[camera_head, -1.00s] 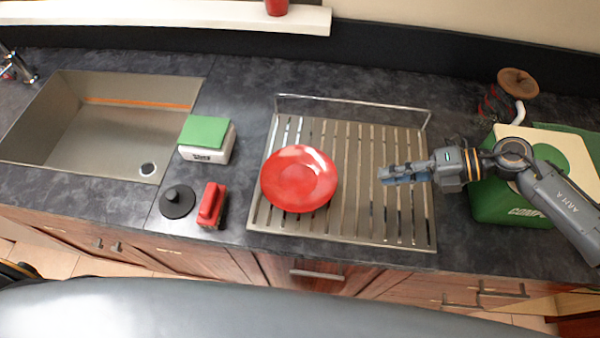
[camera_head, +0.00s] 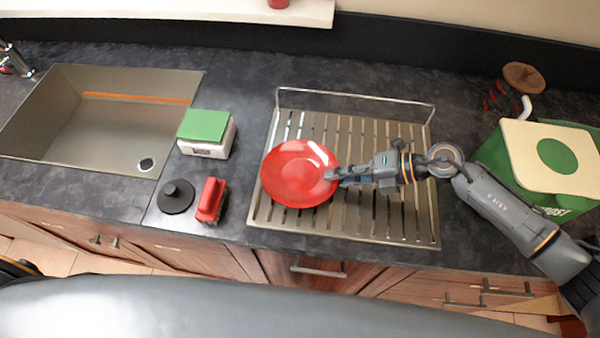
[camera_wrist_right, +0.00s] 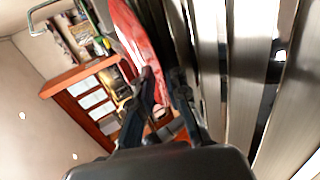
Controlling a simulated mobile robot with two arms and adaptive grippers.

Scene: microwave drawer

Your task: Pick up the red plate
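The red plate (camera_head: 292,172) lies on the slatted metal drying rack (camera_head: 385,229), toward its left side. My right gripper (camera_head: 332,176) reaches in from the right at the plate's right rim. In the right wrist view the plate (camera_wrist_right: 139,35) stands nearly edge-on. Its rim comes in between the two fingertips of the right gripper (camera_wrist_right: 163,76), with a gap between the fingers, so it looks open around the rim. Firm contact cannot be made out. My left gripper is not in view.
Left of the rack are a green-topped white box (camera_head: 206,134), a black round lid (camera_head: 175,196) and a red-handled brush (camera_head: 211,200). The sink (camera_head: 105,125) is farther left. A green box (camera_head: 548,160) with a pale lid and a brown-topped jar (camera_head: 523,76) stand at right.

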